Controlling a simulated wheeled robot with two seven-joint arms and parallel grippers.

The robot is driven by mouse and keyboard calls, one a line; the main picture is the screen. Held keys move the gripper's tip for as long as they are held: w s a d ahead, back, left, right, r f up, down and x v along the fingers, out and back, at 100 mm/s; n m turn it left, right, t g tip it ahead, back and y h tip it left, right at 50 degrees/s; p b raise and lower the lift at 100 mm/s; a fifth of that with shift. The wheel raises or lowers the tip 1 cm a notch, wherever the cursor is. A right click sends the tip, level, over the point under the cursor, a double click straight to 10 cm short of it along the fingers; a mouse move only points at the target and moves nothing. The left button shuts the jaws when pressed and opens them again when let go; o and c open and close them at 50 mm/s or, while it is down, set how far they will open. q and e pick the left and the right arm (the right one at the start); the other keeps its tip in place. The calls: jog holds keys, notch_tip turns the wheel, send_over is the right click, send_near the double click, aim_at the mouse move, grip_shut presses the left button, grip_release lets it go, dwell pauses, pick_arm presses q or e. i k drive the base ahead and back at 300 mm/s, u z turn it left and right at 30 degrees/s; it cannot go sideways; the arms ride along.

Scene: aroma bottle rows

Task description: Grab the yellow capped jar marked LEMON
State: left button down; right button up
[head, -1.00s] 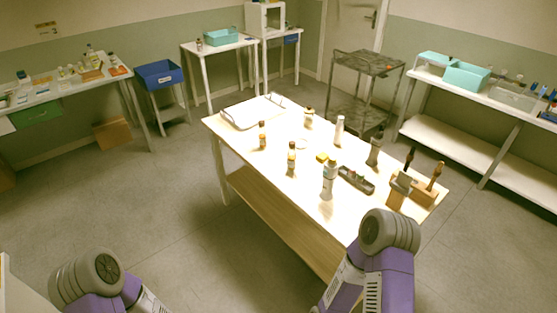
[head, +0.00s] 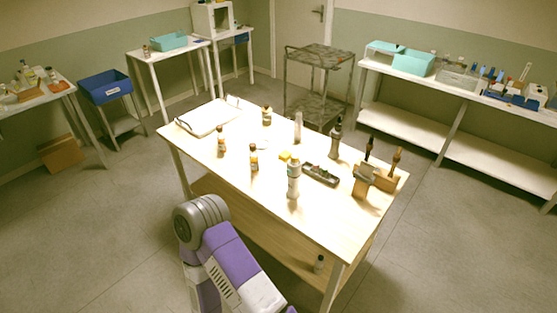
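Several small bottles stand on the table; their labels are too small to read, so I cannot tell which is marked LEMON. An amber bottle (head: 253,158) stands near the middle, another amber bottle (head: 221,142) to its left, and a third (head: 267,116) behind. A taller white and blue bottle (head: 293,180) stands near the front edge. A clear bottle (head: 298,127) and a dark bottle (head: 335,142) stand farther right. A small yellow object (head: 285,155) lies mid-table. A small bottle (head: 319,263) shows below the tabletop. Neither gripper is in view; one purple arm link of mine shows at the bottom.
The wooden table (head: 240,195) also bears a white tray (head: 208,119), a dark holder (head: 321,175) and wooden blocks (head: 364,182) with upright tools. Side tables, a grey cart (head: 320,57), a blue bin (head: 104,86) and a right-hand shelf (head: 490,150) stand around. Floor is open in front.

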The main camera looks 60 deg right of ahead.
aim_at(295, 158)
jog(key=i, duration=1.35)
jog(key=z, duration=1.55)
